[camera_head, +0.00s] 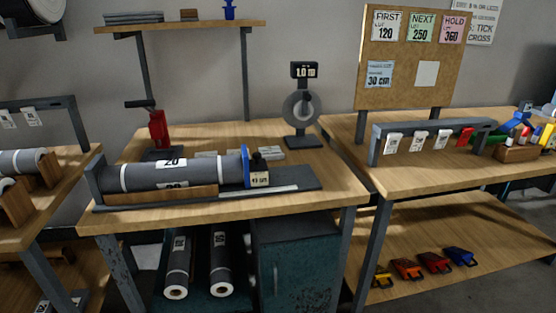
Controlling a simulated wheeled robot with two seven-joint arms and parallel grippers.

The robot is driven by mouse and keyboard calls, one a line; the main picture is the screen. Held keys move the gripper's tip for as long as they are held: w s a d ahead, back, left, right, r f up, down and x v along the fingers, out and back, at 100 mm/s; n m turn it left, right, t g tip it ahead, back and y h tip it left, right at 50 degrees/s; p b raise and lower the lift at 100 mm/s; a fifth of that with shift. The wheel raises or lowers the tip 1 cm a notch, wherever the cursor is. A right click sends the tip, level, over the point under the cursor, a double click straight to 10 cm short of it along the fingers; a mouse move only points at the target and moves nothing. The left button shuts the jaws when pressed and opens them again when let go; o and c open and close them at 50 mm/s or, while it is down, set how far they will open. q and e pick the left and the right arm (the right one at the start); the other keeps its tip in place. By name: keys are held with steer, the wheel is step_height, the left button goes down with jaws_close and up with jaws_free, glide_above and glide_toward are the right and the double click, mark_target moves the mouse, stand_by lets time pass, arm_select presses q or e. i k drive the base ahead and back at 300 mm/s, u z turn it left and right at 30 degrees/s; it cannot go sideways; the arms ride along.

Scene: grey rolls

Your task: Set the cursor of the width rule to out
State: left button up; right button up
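A grey roll (170,174) marked 20 lies in a long cradle on the middle bench, with a wooden strip along its front. A blue upright plate (246,166) stands at its right end. Against that plate, on its right, is a small black block with a pale label (259,178), which looks like the cursor; its lettering is too small to read surely. A pale strip (272,190), probably the width rule, runs along the dark base to the right of the block. Neither of my grippers is in view.
A dial scale (302,107) stands at the back of the middle bench (300,220), and a red tool (157,130) behind the roll. An overhead shelf (180,27) is above. The right bench (430,175) holds a tag rail (430,128) and a notice board (412,88).

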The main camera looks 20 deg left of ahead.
mark_target(256, 171)
steer(key=u, duration=0.85)
steer(key=i, duration=0.8)
steer(key=u, duration=0.7)
